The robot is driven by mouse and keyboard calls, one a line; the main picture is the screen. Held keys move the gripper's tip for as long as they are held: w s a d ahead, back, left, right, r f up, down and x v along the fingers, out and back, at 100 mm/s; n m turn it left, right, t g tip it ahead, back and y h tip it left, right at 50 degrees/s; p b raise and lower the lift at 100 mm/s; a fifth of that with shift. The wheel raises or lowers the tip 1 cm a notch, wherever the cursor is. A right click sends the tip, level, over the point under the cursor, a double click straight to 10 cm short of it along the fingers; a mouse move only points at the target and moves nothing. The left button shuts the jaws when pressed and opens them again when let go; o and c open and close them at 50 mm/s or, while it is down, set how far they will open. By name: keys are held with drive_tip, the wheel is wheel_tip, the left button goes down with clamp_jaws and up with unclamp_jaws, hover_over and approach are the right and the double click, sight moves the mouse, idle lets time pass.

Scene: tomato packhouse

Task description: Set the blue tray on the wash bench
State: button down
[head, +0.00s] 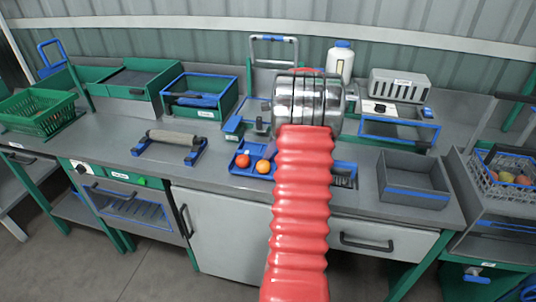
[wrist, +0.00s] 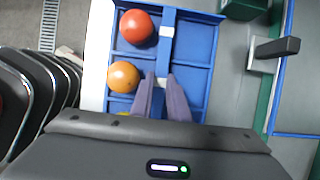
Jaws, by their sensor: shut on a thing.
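The blue tray (head: 240,147) is at the front middle of the grey bench (head: 216,140), partly hidden by my arm. In the wrist view the blue tray (wrist: 195,45) has low walls, compartments and a raised middle bar. A red tomato (wrist: 136,27) and an orange tomato (wrist: 123,77) lie in its left compartments. My gripper (wrist: 166,80) is shut on the tray's middle bar. I cannot tell whether the tray touches the bench top.
A stand with a roller (head: 172,138) is left of the tray. A grey open box (head: 415,190) stands at the right. Green crates (head: 130,80), a white bottle (head: 340,60) and a grey slotted box (head: 400,84) line the back. Bare worktop shows between the roller and the tray.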

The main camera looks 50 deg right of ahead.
drive_tip(key=shift+f, duration=0.5)
idle(0.4)
drive_tip(key=c, duration=1.6)
unclamp_jaws()
drive_tip(key=shift+c, duration=0.3)
drive_tip(key=shift+c, duration=1.4)
drive_tip(key=shift+w, duration=0.1)
drive_tip(key=shift+r, duration=0.1)
drive_tip(key=shift+r, duration=3.4)
